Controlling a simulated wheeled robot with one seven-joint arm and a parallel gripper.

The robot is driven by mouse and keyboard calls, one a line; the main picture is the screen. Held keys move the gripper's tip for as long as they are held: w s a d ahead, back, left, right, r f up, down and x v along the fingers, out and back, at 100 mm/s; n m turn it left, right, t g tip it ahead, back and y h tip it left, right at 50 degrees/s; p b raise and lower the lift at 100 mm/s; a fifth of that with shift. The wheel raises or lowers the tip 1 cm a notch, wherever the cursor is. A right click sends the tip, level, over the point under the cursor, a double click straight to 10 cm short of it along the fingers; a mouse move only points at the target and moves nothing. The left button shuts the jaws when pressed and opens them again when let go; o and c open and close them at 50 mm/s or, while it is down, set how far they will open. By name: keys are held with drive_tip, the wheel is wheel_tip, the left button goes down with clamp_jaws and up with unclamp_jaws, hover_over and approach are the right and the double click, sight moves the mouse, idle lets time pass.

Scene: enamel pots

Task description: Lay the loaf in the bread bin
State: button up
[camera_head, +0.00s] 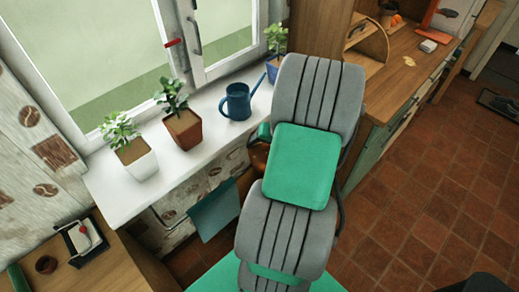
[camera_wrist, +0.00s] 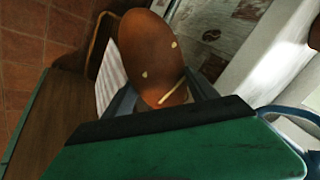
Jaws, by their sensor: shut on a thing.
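The loaf (camera_wrist: 152,50) is brown and rounded with pale marks. In the wrist view it is between the dark fingers of my gripper (camera_wrist: 163,92), which is shut on it. In the head view only a brown part of the loaf (camera_head: 259,157) shows at the left edge of my arm, above the floor by the window sill; my arm hides most of the gripper.
The white sill (camera_head: 205,123) holds a white-potted plant (camera_head: 136,160), a brown-potted plant (camera_head: 184,128), a blue watering can (camera_head: 238,101) and a blue-potted plant (camera_head: 275,66). On the right counter (camera_head: 388,88) are a small white box (camera_head: 428,46) and a yellowish item (camera_head: 409,61). Tiled floor (camera_head: 420,190) is open at right.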

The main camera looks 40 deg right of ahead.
drive_tip(key=c, duration=1)
drive_tip(key=shift+r, duration=0.1)
clamp_jaws()
drive_tip(key=shift+d+r, duration=0.1)
